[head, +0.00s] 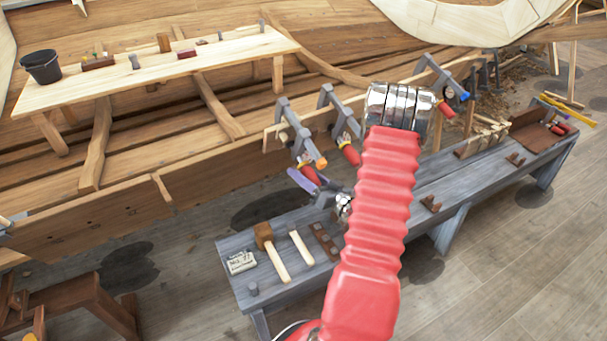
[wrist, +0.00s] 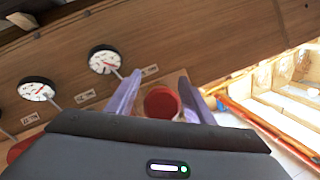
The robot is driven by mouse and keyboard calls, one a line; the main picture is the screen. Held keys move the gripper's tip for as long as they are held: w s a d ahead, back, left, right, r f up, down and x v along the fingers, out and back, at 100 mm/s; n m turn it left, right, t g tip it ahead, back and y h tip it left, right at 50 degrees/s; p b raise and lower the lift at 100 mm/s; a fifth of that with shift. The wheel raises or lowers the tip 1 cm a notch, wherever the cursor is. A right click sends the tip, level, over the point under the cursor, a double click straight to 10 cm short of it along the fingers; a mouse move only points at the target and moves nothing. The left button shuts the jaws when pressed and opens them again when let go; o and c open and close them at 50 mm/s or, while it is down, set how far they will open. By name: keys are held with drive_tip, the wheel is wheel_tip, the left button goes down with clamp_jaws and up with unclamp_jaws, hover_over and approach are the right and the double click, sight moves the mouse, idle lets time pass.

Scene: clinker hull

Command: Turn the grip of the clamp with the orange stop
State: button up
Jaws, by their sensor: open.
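The clamp with the orange stop (head: 321,163) grips the hull plank left of centre in the head view. Its red grip (head: 309,173) hangs at the lower end. My gripper (head: 303,181), with purple fingers, is at this grip, partly hidden behind my red arm sleeve. In the wrist view my open gripper (wrist: 160,84) has one finger on each side of a round red grip end (wrist: 162,103). I cannot tell whether the fingers touch it. The orange stop does not show in the wrist view.
A second clamp with a red grip (head: 350,154) stands close to the right; a third has a blue stop (head: 464,96). Below is a grey bench (head: 400,215) with a mallet (head: 264,237). White dials (wrist: 104,60) sit on the plank in the wrist view.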

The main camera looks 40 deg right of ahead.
drive_tip(key=s, duration=1.3)
drive_tip(key=shift+s+a+f, duration=0.2)
drive_tip(key=shift+s+f, duration=0.05)
drive_tip(key=shift+s, duration=0.05)
drive_tip(key=shift+w, duration=0.1)
idle(0.9)
drive_tip(key=a+n+h, duration=0.1)
drive_tip(key=a+n+g+h, duration=0.1)
drive_tip(key=n+h, duration=0.1)
drive_tip(key=a+n+h, duration=0.1)
drive_tip(key=h, duration=0.1)
drive_tip(key=shift+w+r+n, duration=0.2)
drive_tip(key=shift+r+n, duration=0.1)
drive_tip(key=shift+n, duration=0.1)
drive_tip(key=shift+w+d, duration=0.1)
drive_tip(key=shift+w, duration=0.05)
idle(0.4)
drive_tip(key=x, duration=1.3)
drive_tip(key=shift+w+d+f, duration=0.15)
drive_tip(key=shift+w+d, duration=0.05)
